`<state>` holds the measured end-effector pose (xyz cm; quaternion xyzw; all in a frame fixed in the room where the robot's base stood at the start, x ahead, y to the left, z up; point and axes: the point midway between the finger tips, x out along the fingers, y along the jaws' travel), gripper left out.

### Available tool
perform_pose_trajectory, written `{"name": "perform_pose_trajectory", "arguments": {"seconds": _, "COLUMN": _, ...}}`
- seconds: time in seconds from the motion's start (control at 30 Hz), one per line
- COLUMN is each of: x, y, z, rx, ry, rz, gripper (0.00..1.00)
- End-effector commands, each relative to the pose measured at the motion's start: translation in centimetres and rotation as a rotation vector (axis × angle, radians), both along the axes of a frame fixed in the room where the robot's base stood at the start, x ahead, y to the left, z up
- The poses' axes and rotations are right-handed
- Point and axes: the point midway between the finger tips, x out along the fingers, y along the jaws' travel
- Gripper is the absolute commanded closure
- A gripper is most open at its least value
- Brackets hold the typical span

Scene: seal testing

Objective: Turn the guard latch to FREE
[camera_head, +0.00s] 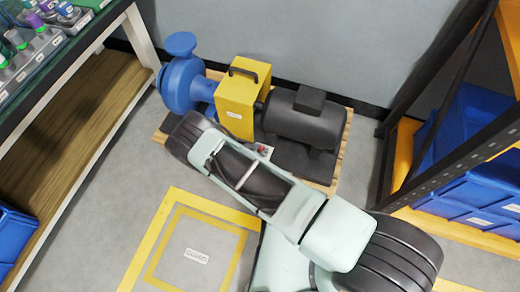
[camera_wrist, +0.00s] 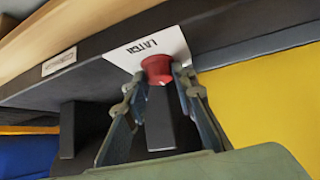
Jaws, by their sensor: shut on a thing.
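In the wrist view, the red guard latch (camera_wrist: 157,68) stands in front of a white plate (camera_wrist: 150,48) lettered LATCH, which appears upside down. My gripper (camera_wrist: 160,80) has a finger on each side of the red latch and is shut on it. A dark bar (camera_wrist: 160,122) shows below the latch; whether it belongs to the latch is unclear. The plate's other markings are hidden or unreadable, so the latch setting cannot be told. The yellow guard (camera_head: 237,100) sits upright between the blue pump (camera_head: 183,82) and the dark motor (camera_head: 300,118).
The pump set stands on a dark base over a wooden pallet (camera_head: 333,172). A yellow floor square (camera_head: 172,215) holds a GUARD label (camera_head: 196,256). A bench (camera_head: 88,40) stands at left and a rack with blue bins (camera_head: 470,190) at right.

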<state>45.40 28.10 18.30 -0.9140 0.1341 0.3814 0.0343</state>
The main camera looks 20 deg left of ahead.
Motion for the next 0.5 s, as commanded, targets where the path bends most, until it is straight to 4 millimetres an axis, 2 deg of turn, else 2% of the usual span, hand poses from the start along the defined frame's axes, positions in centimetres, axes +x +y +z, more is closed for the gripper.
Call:
{"name": "perform_pose_trajectory", "arguments": {"seconds": 0.23, "x": 0.08, "y": 0.12, "z": 0.01, "rx": 0.004, "ry": 0.0, "rz": -0.043, "gripper": 1.0}}
{"name": "perform_pose_trajectory", "arguments": {"seconds": 0.5, "x": 0.19, "y": 0.33, "z": -0.06, "rx": 0.007, "ry": 0.002, "rz": -0.206, "gripper": 1.0}}
